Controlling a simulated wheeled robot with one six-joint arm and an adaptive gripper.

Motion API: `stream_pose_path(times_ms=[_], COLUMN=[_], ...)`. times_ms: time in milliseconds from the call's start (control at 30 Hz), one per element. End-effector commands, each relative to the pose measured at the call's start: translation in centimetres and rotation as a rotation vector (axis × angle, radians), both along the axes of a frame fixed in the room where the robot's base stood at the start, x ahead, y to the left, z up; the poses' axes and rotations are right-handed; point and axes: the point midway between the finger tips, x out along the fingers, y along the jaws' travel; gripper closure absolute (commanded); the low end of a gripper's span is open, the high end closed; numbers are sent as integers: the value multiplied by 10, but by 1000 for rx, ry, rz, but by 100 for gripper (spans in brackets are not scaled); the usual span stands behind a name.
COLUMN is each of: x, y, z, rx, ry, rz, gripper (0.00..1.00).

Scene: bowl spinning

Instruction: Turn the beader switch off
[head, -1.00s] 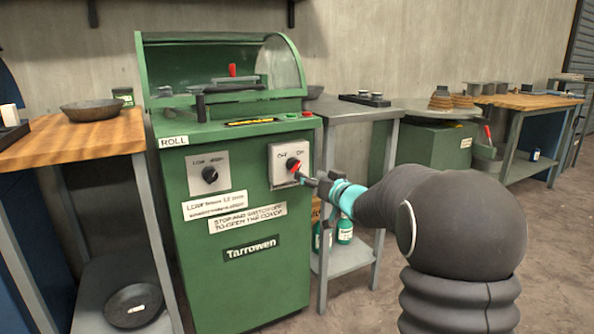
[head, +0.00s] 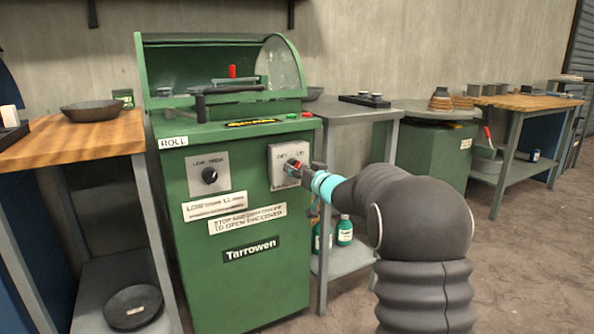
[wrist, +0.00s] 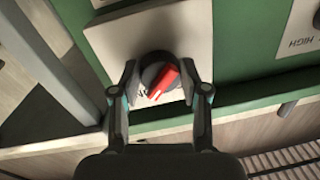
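The beader is a green cabinet (head: 245,285) marked Tarrowen. Its switch is a dark round knob with a red bar on a pale square plate (head: 277,155), at the upper right of the front. In the wrist view the knob (wrist: 161,78) shows between my fingertips, its red bar slanted. The plate's OFF and ON lettering is too small or covered to read the setting. My gripper (head: 297,168) is at the plate; in the wrist view it (wrist: 159,85) is open, one finger on each side of the knob, with small gaps showing.
A LOW/HIGH dial (head: 209,175) is left of the switch. Green and red buttons (head: 299,115) sit on the top, below the curved cover (head: 280,62). A grey side table (head: 350,112) stands close on the right, and a wooden bench (head: 75,140) on the left.

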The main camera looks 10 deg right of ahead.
Motion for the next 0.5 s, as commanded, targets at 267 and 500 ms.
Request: stream_pose_path(times_ms=[267, 500], x=[0, 0], y=[0, 0], z=[0, 0], rx=[-4, -65], ry=[-2, -21], rz=[0, 0], gripper=[91, 91])
